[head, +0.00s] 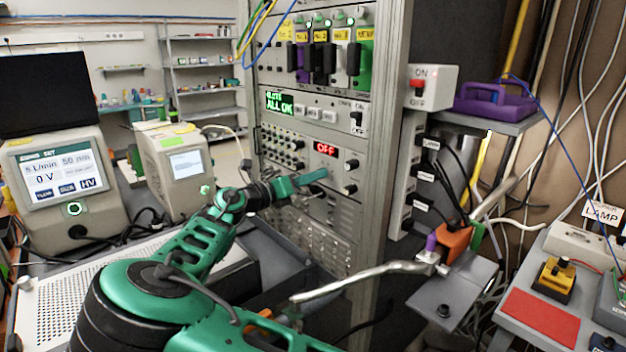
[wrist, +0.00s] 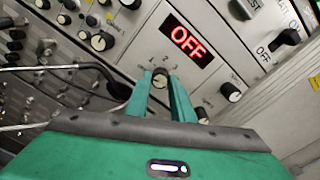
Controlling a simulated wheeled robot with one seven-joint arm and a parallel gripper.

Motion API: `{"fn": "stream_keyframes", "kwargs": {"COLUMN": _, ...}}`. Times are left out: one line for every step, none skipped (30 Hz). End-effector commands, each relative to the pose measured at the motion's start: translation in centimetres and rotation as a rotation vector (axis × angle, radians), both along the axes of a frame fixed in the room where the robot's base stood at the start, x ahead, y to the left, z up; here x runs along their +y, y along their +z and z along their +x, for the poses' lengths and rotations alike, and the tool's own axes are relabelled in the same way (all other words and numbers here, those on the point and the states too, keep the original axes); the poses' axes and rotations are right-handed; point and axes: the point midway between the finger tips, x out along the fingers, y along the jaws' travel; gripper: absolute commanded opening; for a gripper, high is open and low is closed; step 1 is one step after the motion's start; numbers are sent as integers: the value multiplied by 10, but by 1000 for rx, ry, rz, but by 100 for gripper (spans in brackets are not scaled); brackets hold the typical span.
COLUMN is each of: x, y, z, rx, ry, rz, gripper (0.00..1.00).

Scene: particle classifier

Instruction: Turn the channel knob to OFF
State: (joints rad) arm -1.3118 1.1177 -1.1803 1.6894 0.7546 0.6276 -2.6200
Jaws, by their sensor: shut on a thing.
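The rack panel shows a red display (head: 326,149) reading OFF; the display is also clear in the wrist view (wrist: 187,41). Below it in the wrist view is a small dark knob (wrist: 160,79) with the marks 1, 2 and 3 around it; I take it to be the channel knob. My green gripper (wrist: 160,85) has a finger on each side of this knob and is shut on it. In the head view my gripper (head: 322,176) reaches the panel just below the display and hides the knob. The knob's pointer direction cannot be made out.
Two more black knobs (head: 352,163) sit right of the display; one shows in the wrist view (wrist: 232,92). Many small knobs (head: 284,145) lie to the left. A rack post (head: 385,110) stands to the right. A metal lever (head: 365,272) lies below, right of my arm.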

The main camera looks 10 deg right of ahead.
Motion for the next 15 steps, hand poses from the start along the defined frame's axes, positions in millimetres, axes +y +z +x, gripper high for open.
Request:
{"fn": "stream_keyframes", "kwargs": {"x": 5, "y": 0, "z": 4, "rx": 6, "ry": 17, "rz": -4, "gripper": 0}}
{"fn": "stream_keyframes", "kwargs": {"x": 5, "y": 0, "z": 4, "rx": 8, "ry": 17, "rz": -5, "gripper": 0}}
{"fn": "stream_keyframes", "kwargs": {"x": 5, "y": 0, "z": 4, "rx": 9, "ry": 17, "rz": -5, "gripper": 0}}
{"fn": "stream_keyframes", "kwargs": {"x": 5, "y": 0, "z": 4, "rx": 10, "ry": 17, "rz": -6, "gripper": 0}}
{"fn": "stream_keyframes", "kwargs": {"x": 5, "y": 0, "z": 4, "rx": 11, "ry": 17, "rz": -6, "gripper": 0}}
{"fn": "stream_keyframes", "kwargs": {"x": 5, "y": 0, "z": 4, "rx": 12, "ry": 17, "rz": -7, "gripper": 0}}
{"fn": "stream_keyframes", "kwargs": {"x": 5, "y": 0, "z": 4, "rx": 12, "ry": 17, "rz": -7, "gripper": 0}}
{"fn": "stream_keyframes", "kwargs": {"x": 5, "y": 0, "z": 4, "rx": 12, "ry": 17, "rz": -7, "gripper": 0}}
{"fn": "stream_keyframes", "kwargs": {"x": 5, "y": 0, "z": 4, "rx": 12, "ry": 17, "rz": -7, "gripper": 0}}
{"fn": "stream_keyframes", "kwargs": {"x": 5, "y": 0, "z": 4, "rx": 12, "ry": 17, "rz": -7, "gripper": 0}}
{"fn": "stream_keyframes", "kwargs": {"x": 5, "y": 0, "z": 4, "rx": 11, "ry": 17, "rz": -6, "gripper": 0}}
{"fn": "stream_keyframes", "kwargs": {"x": 5, "y": 0, "z": 4, "rx": 11, "ry": 17, "rz": -6, "gripper": 0}}
{"fn": "stream_keyframes", "kwargs": {"x": 5, "y": 0, "z": 4, "rx": 11, "ry": 17, "rz": -6, "gripper": 0}}
{"fn": "stream_keyframes", "kwargs": {"x": 5, "y": 0, "z": 4, "rx": 11, "ry": 17, "rz": -6, "gripper": 0}}
{"fn": "stream_keyframes", "kwargs": {"x": 5, "y": 0, "z": 4, "rx": 11, "ry": 17, "rz": -6, "gripper": 31}}
